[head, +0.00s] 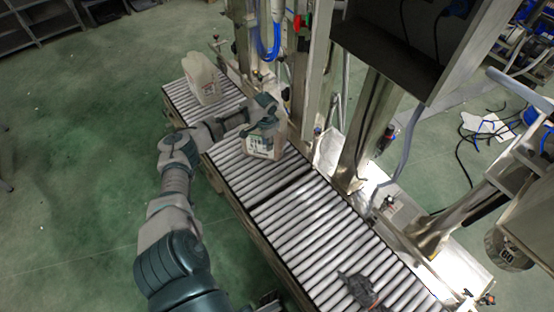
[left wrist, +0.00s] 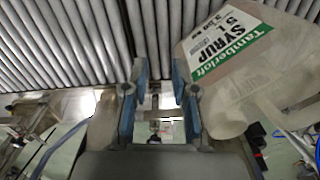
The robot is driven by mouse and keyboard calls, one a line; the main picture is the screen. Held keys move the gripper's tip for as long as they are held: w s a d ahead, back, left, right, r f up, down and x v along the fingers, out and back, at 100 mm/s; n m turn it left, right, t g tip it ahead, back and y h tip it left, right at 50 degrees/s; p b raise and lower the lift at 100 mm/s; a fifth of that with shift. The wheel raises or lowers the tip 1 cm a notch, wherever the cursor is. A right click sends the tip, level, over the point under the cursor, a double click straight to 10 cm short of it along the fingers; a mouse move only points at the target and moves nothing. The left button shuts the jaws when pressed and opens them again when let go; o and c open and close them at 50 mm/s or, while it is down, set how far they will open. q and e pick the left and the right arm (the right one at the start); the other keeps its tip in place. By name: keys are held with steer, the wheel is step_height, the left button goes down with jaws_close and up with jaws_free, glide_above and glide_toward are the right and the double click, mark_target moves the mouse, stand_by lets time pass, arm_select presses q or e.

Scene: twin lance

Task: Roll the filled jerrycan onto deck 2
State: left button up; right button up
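A pale translucent jerrycan (head: 263,145) with a label stands on the roller conveyor (head: 300,230), just before a dark cross gap. In the left wrist view the jerrycan (left wrist: 275,85) shows a green and white label reading "SYRUP 5 L". My left gripper (head: 266,108) is at the jerrycan's upper part in the head view. In the left wrist view its blue-padded fingers (left wrist: 160,95) are apart with nothing held between them, and the jerrycan is beside the right finger. No marking shows which section is deck 2.
A second pale jerrycan (head: 202,77) stands at the conveyor's far end. A metal machine frame (head: 365,130) lines the conveyor's right side. The rollers between the gap and the dark object are clear.

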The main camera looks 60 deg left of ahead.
arm_select(q)
steer(key=w+d+m, duration=0.1)
steer(key=d, duration=1)
steer(key=shift+w, duration=0.2)
